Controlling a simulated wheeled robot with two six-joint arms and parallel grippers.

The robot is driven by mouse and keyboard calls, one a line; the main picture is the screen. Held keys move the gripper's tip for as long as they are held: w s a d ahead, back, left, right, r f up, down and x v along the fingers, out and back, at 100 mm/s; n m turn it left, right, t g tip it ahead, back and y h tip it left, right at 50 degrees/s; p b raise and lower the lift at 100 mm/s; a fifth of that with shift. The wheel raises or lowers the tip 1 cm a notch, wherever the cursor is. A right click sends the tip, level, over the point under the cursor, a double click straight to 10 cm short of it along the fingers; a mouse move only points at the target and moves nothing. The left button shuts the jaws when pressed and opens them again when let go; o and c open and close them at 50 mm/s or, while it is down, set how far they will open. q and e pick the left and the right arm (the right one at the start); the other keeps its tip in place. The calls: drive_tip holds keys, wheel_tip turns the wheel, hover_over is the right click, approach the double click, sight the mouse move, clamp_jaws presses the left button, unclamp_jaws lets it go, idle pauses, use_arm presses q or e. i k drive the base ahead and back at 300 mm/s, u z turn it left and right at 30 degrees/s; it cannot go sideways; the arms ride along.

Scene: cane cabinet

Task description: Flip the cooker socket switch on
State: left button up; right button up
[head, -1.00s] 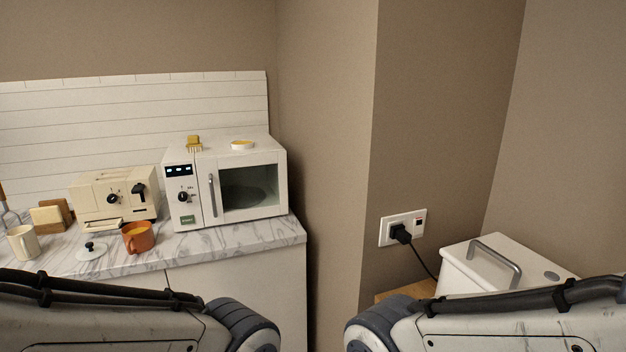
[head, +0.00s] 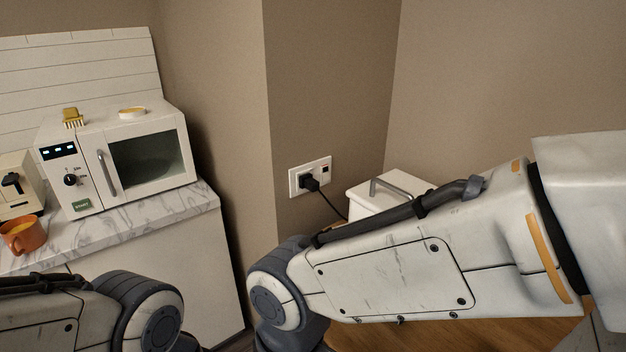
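The cooker socket (head: 296,180) is a white plate on the brown wall right of the counter. A black plug (head: 309,184) sits in it, with a cable running down to the right. A small switch with a red and dark part (head: 325,168) is at the plate's upper right; its position is too small to tell. Both my arms show in the lower part of the head view, but both grippers are out of the frame.
A white microwave (head: 150,155) stands on the marble counter (head: 180,212), with an orange mug (head: 20,236) and a cream toaster at left. A white box with a grey handle (head: 365,195) stands right of the socket, partly hidden by my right arm. A wall corner juts out left of the socket.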

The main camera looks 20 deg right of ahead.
sight(325, 170)
drive_tip(key=z, duration=0.55)
drive_tip(key=k, duration=1.25)
drive_tip(key=u, duration=0.25)
drive_tip(key=i, duration=0.55)
drive_tip(key=u, duration=0.85)
drive_tip(key=i, duration=0.65)
drive_tip(key=z, duration=0.45)
drive_tip(key=i, duration=0.85)
drive_tip(key=z, duration=0.7)
